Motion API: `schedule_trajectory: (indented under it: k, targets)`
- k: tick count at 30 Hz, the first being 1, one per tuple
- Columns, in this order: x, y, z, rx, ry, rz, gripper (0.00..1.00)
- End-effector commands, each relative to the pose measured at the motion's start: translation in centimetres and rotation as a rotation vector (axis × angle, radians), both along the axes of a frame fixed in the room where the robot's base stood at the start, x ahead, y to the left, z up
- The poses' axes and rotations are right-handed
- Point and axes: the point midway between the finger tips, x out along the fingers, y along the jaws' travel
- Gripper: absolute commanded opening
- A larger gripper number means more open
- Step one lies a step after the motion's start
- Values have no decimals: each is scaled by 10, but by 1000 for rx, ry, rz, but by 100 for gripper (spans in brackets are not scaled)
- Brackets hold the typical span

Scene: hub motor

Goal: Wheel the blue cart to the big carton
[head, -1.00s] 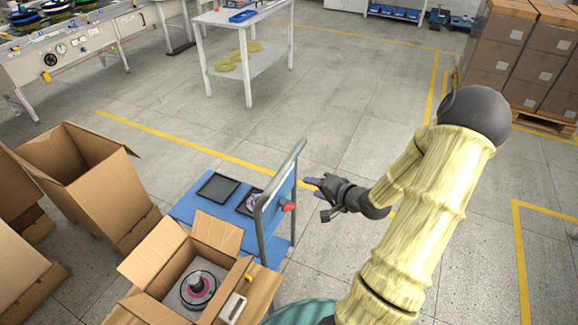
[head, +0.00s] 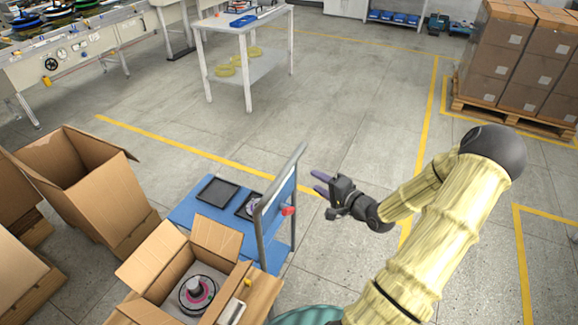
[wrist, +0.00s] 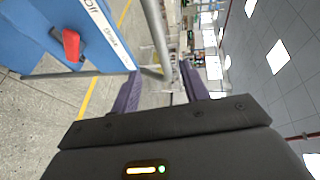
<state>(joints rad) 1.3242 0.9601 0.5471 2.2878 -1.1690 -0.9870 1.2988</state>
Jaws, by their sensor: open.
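The blue cart (head: 190,208) stands in the lower middle of the head view, with a grey tubular handle (head: 263,218) on its right side and a red knob (head: 288,211). Two dark trays lie on its top. My gripper (head: 320,184) is just right of the handle, open and apart from it in the head view. In the wrist view the grey handle bar (wrist: 157,40) shows beyond the open purple fingers (wrist: 160,88), and nothing is held.
An open smaller box (head: 160,262) with a round part inside is in front of the cart. A white table (head: 240,32) stands behind. Stacked cartons on a pallet (head: 500,105) are at the right. The floor between is clear, with yellow lines.

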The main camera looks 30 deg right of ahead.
Motion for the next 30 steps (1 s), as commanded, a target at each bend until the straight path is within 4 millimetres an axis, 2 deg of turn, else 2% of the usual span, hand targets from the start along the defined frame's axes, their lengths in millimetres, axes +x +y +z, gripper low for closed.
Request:
schedule_trajectory:
  k: [3, 21, 25, 30]
  targets:
    - [21, 7, -4, 1, -1, 4, 45]
    - [119, 33, -22, 0, 0, 1, 45]
    - [130, 35, -24, -1, 0, 1, 45]
    - [133, 36, -25, 0, 0, 0, 45]
